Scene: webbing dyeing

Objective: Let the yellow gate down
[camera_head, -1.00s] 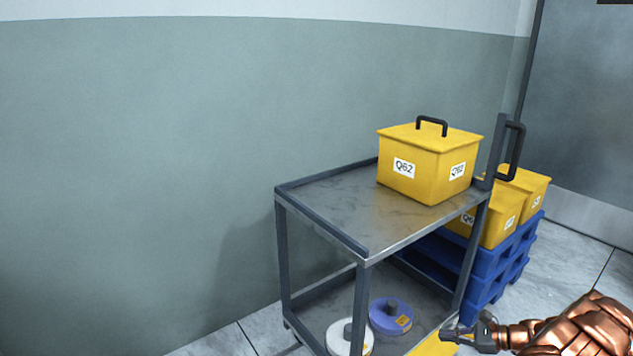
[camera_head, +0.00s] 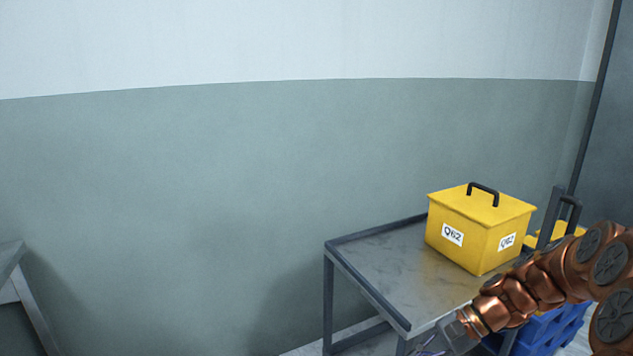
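No yellow gate can be made out in the current view. My copper-coloured arm comes in from the right. My gripper (camera_head: 436,345) is at the bottom edge, in front of the near side of the cart (camera_head: 372,262). Its fingers are small and partly cut off by the frame, so I cannot tell whether they are open or shut. The lower part of the cart is out of view or hidden behind my arm.
A yellow lidded box (camera_head: 468,232) labelled Q62, with a black handle, stands on the cart top. Blue pallets (camera_head: 556,332) and more yellow boxes are behind my arm. A grey metal structure (camera_head: 14,275) stands at the far left. The wall behind is plain.

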